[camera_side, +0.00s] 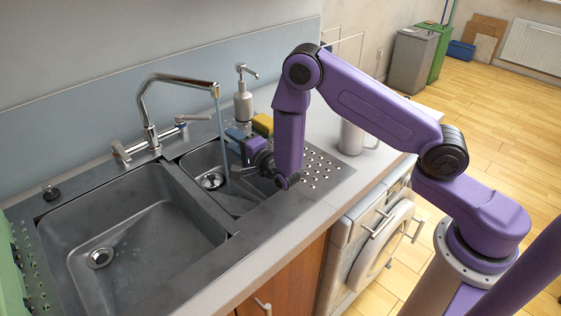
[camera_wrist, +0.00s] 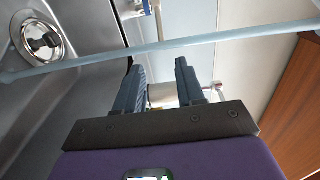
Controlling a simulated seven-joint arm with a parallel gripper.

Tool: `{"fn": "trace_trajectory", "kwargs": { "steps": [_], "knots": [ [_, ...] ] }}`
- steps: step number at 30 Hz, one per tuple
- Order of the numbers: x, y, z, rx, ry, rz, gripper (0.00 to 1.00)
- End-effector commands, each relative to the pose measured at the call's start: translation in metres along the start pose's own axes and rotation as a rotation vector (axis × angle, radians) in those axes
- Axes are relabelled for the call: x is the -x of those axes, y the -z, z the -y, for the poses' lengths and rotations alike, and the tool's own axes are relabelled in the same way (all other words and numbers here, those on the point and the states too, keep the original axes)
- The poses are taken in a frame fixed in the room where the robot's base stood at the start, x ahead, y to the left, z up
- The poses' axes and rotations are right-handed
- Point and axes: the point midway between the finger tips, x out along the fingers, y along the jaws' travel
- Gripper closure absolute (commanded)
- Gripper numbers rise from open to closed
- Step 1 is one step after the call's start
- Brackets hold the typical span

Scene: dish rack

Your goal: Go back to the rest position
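My gripper (camera_side: 246,147) is over the small sink basin (camera_side: 218,180), at the end of my purple arm, which reaches in from the right. In the wrist view, the two dark fingers of my gripper (camera_wrist: 158,78) stand apart with a gap between them. I see nothing clamped between them; a pale object shows in the gap, and I cannot tell whether it is only background.
A thin pale blue stream (camera_side: 222,130) drops from the tap (camera_side: 180,80) close to my gripper. A soap dispenser (camera_side: 243,98) and yellow sponge (camera_side: 263,124) stand behind. The large basin (camera_side: 135,240) looks empty.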

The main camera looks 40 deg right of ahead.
Motion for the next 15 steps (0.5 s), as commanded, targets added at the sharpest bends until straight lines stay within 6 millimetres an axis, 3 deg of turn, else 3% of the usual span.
{"fn": "trace_trajectory", "kwargs": {
  "steps": [4,8,15],
  "knots": [
    [0.002,-0.013,0.006,0.044,-0.059,0.049,0.62],
    [0.014,-0.040,0.014,0.151,-0.175,0.162,0.62],
    [0.070,-0.087,0.030,0.445,-0.377,0.468,0.62]
  ]
}}
